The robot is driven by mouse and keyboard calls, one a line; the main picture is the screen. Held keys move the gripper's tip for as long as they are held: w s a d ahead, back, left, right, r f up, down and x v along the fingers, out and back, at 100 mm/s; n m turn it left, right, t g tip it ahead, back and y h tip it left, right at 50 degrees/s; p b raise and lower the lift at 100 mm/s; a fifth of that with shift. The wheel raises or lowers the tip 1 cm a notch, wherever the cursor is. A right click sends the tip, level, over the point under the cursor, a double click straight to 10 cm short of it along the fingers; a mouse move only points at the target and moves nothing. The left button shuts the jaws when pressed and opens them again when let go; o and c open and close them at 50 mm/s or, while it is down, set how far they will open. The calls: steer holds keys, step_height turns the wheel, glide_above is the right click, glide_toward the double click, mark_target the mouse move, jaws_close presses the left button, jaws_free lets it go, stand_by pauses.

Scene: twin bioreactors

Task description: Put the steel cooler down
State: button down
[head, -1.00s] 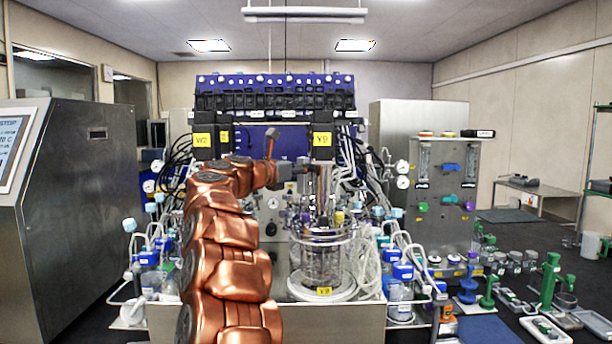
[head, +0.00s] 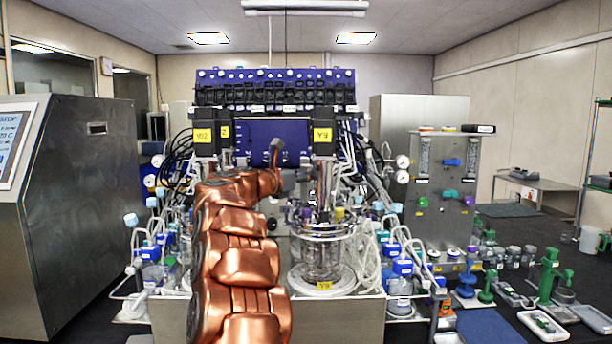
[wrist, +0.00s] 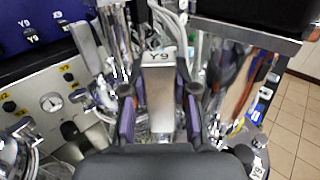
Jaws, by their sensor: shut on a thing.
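The steel cooler (wrist: 159,95) is a plain grey metal block with a white end cap marked Y9. In the wrist view it stands between the two purple-padded fingers of my gripper (wrist: 159,104), which are shut on it. Its lower end is hard to make out against the glass and steel behind. In the head view my copper-coloured arm reaches toward the bioreactor, and the gripper and cooler cannot be told apart clearly from the fittings there.
A glass vessel (head: 322,258) with a steel headplate stands just right of my arm, under a black block labelled Y9 (head: 323,137). Tubing and blue-capped bottles (head: 402,268) crowd both sides. A grey panel with valves (head: 442,190) stands at right. A large steel cabinet (head: 75,215) is at left.

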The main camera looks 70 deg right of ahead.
steer(key=c, duration=1.2)
jaws_free()
steer(key=shift+s+d, duration=0.1)
steer(key=shift+s, duration=0.05)
steer(key=shift+w+a+f, duration=0.1)
steer(key=shift+w+a, duration=0.2)
steer(key=shift+a, duration=0.15)
steer(key=b+v, duration=0.3)
steer(key=v, duration=0.8)
steer(key=shift+b, duration=0.3)
steer(key=shift+w+a, duration=0.1)
steer(key=shift+a, duration=0.05)
